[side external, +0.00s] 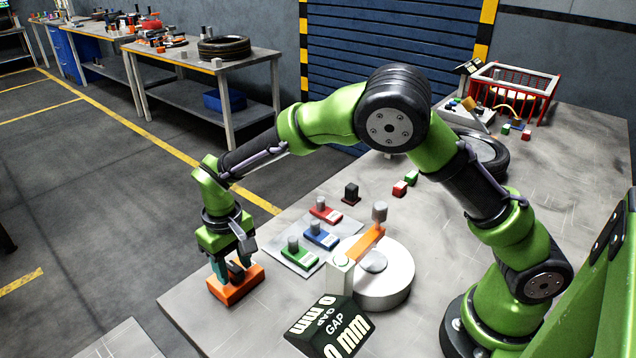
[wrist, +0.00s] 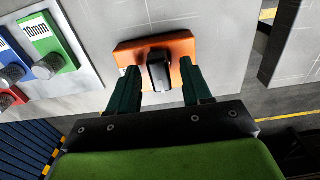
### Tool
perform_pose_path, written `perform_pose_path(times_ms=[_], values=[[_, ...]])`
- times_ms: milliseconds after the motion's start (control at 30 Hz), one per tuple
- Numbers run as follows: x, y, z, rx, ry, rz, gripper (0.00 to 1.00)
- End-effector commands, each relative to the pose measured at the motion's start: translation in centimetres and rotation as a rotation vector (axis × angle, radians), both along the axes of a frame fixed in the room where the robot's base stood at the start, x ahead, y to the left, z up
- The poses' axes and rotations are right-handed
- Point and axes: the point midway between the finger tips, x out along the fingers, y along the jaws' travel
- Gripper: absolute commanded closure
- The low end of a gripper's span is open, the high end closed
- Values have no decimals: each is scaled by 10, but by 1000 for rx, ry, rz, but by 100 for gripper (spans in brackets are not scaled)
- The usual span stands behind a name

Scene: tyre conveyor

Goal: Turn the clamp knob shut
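An orange block (side external: 240,286) with a black knob on top sits near the left edge of the table; I take this for the clamp knob. In the wrist view the black knob (wrist: 160,71) stands on the orange block (wrist: 188,44). My gripper (side external: 233,268) is over the block, pointing down. In the wrist view my gripper (wrist: 160,74) is open, one green finger on each side of the knob, with a visible space on both sides. The block's label is mostly hidden by a finger. A sign (side external: 330,327) reads "0 mm GAP".
A white round stand (side external: 395,290) with an orange arm (side external: 366,243) is right of the block. A plate (side external: 328,222) bears red, blue and green blocks with grey knobs; the green one (wrist: 46,38) is marked 10mm. A tyre (side external: 487,155) and red crate (side external: 541,104) lie farther back.

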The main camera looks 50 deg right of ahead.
Motion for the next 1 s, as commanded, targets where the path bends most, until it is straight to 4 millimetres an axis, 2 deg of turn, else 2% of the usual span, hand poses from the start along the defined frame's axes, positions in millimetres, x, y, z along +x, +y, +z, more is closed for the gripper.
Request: perform_pose_path(times_ms=[33, 300, 333, 667, 1000], values=[[0, 0, 0, 0, 0, 0, 57], [0, 0, 0, 0, 0, 0, 99], [0, 0, 0, 0, 0, 0, 100], [0, 0, 1, 0, -1, -39, 100], [0, 0, 1, 0, -1, -260, 100]])
